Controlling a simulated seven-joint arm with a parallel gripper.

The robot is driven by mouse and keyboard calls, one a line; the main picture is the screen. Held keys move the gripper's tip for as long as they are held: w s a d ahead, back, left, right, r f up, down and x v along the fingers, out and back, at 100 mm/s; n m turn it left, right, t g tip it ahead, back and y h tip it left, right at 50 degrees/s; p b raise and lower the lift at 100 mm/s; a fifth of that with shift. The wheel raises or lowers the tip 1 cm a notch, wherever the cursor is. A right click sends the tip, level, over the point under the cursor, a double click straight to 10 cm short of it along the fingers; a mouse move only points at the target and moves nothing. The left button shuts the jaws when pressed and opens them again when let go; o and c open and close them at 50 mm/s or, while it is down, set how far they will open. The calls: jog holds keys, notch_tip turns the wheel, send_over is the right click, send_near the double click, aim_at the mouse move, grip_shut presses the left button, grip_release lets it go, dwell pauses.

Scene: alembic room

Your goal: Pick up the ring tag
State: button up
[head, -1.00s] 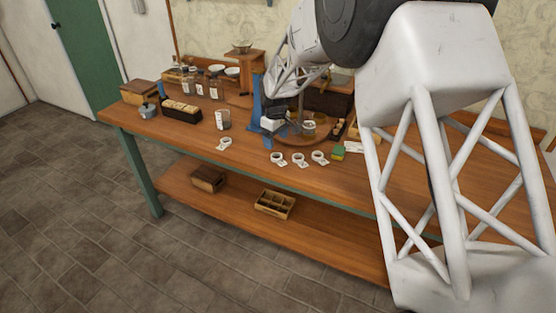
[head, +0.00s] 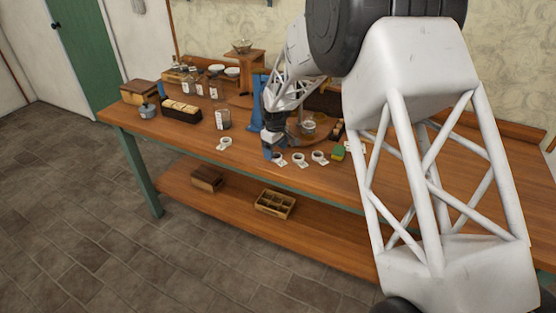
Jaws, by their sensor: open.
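Several white ring tags lie flat on the wooden table. One ring tag (head: 224,143) lies apart on the left. Three more lie in a loose row near the front edge: a left one (head: 280,160), a middle one (head: 299,160) and a right one (head: 320,157). My gripper (head: 271,151) is low over the table, just behind and left of the row's left tag. It is open and appears empty.
A glass jar (head: 222,119) stands left of my gripper, and a dark box with pale items (head: 181,109) farther left. A blue upright stand (head: 257,98) is behind my gripper. A green and yellow block (head: 338,152) lies right of the tags. The table's front left is clear.

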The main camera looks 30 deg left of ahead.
jog(key=shift+f, duration=1.1)
jog(key=shift+c, duration=0.4)
jog(key=c, duration=0.9)
jog(key=shift+r, duration=0.15)
jog(key=shift+r, duration=0.45)
notch_tip(320, 180, up, 3)
jog(key=shift+s+f, duration=0.1)
jog(key=shift+f, duration=0.1)
jog(key=s+d+r, duration=0.1)
jog(key=s+d, duration=0.9)
jog(key=s, duration=0.2)
jog(key=shift+s+r, duration=0.15)
jog(key=shift+s, duration=0.05)
